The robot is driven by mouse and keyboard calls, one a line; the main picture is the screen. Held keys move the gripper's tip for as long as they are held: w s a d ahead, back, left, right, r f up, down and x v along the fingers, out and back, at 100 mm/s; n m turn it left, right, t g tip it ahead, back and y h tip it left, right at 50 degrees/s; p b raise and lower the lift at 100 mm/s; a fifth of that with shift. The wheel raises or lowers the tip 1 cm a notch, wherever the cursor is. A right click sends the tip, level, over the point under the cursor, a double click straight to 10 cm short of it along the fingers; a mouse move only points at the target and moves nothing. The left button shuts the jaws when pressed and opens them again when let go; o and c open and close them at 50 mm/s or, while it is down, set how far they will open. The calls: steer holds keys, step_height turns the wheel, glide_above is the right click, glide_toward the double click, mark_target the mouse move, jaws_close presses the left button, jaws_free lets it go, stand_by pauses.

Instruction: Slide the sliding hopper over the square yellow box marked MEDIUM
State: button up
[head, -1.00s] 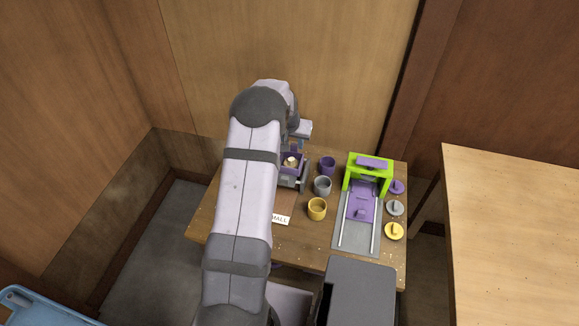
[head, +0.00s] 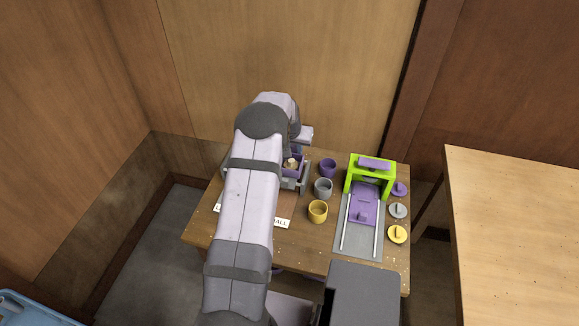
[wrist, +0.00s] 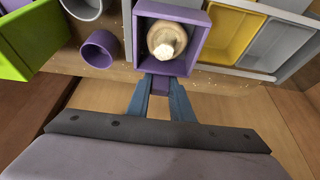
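The sliding hopper (wrist: 198,64) is a square purple frame with a pale mushroom (wrist: 166,38) inside. It also shows in the head view (head: 300,172), partly behind my arm. A purple tab (wrist: 160,84) sticks out from its near side. My gripper (wrist: 161,80) has its two blue fingers on either side of this tab; whether they press on it I cannot tell. The square yellow box (wrist: 232,62) lies just right of the hopper in the wrist view. My arm hides it in the head view, and I cannot read a MEDIUM label.
A grey box (wrist: 268,68) lies right of the yellow one. Purple (head: 328,167), grey (head: 323,187) and yellow (head: 318,210) round cups stand beside the hopper. A green press frame (head: 390,180) and several round lids stand farther right. A wooden wall is behind the table.

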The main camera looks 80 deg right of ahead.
steer(key=shift+w, duration=0.1)
steer(key=shift+w+b, duration=1)
steer(key=shift+w, duration=3.35)
steer(key=o, duration=0.8)
steer(key=shift+p+v, duration=1.15)
steer(key=shift+v, duration=1.1)
